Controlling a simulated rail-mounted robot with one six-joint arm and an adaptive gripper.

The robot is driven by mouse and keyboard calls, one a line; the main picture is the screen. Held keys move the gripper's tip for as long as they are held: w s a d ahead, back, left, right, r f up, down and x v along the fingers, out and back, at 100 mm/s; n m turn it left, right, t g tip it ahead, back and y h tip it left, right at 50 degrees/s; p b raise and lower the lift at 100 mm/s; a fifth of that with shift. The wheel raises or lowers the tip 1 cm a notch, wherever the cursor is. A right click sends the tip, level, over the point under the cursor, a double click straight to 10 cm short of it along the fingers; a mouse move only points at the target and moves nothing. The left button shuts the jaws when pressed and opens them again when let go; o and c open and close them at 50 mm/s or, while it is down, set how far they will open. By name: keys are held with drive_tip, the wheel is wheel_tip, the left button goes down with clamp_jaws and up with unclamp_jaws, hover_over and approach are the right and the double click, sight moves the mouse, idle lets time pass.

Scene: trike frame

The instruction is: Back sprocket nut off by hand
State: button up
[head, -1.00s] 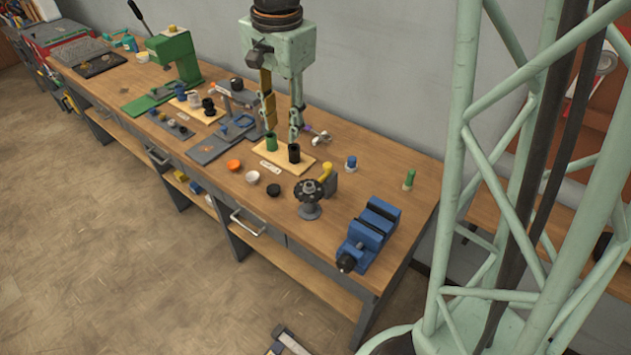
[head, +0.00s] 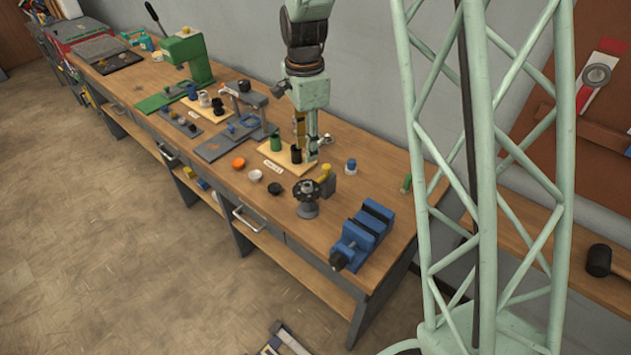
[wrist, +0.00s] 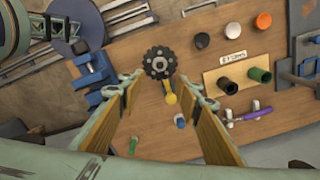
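The dark toothed sprocket (head: 307,188) sits on a grey round stand on the bench, left of the blue vise. In the wrist view the sprocket (wrist: 148,66) shows from above, just beyond the gap between my fingertips. A lighter nut (wrist: 159,64) appears at its centre; its threads are too small to make out. A yellow-knobbed piece (wrist: 171,98) stands beside the sprocket. My gripper (wrist: 161,84) is open and empty, its two yellow-padded fingers spread wide. In the head view my gripper (head: 306,138) hangs over the bench behind the sprocket, apart from it.
The blue vise (head: 362,236) stands at the bench's right end. A wooden board (head: 279,158) with green and black cups is behind the sprocket. Orange, white and black small dishes lie left of it. A blue-capped piece (head: 350,167) stands to the right.

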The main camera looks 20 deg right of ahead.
sight(308, 184)
drive_tip(key=shift+d+f, duration=0.15)
drive_tip(key=shift+f, duration=0.2)
drive_tip(key=shift+f, duration=0.1)
drive_tip(key=shift+f+p, duration=0.5)
drive_tip(key=shift+f, duration=6.25)
drive_tip(key=c, duration=0.9)
drive_tip(key=shift+w+f+n+b, duration=0.1)
drive_tip(key=shift+n+b, duration=0.3)
drive_tip(key=shift+b, duration=0.05)
